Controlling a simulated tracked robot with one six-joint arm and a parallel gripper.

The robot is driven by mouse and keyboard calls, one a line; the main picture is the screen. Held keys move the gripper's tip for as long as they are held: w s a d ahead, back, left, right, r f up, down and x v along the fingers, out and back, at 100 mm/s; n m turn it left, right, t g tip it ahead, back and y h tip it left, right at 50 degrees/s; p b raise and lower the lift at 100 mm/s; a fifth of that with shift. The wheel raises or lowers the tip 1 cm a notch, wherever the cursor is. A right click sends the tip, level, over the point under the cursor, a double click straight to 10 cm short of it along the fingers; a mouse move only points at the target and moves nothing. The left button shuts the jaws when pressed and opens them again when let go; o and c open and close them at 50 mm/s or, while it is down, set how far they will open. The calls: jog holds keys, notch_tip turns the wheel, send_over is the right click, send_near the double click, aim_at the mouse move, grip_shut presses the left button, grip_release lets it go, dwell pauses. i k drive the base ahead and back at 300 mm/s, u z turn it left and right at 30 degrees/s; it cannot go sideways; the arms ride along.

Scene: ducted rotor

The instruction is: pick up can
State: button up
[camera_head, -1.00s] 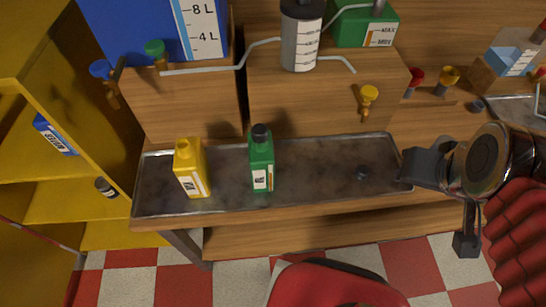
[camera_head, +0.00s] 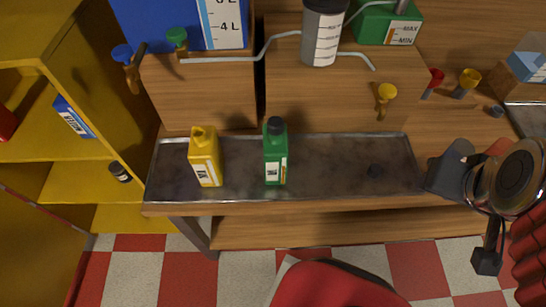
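Two can-like containers stand upright in the long metal tray (camera_head: 330,160) on the bench. One is a yellow container (camera_head: 206,160) with a white label, at the left. The other is a green container (camera_head: 275,155) with a black cap, right of it. A small dark capped can or bottle (camera_head: 119,172) lies on the yellow shelf at the left. I cannot tell which of these is the task's can. My gripper (camera_head: 468,214) is at the right, its two dark fingers wide apart with nothing between them. It is well right of the containers, near the tray's right end.
Wooden blocks behind the tray carry a blue tank (camera_head: 170,25), a grey cylinder (camera_head: 323,35) and a green tank (camera_head: 388,25). Coloured valves, such as a yellow one (camera_head: 386,93), stick out above the tray.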

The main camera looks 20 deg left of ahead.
aim_at(275, 148)
jog(key=k, duration=1.45)
jog(key=u, duration=1.9)
jog(key=i, duration=1)
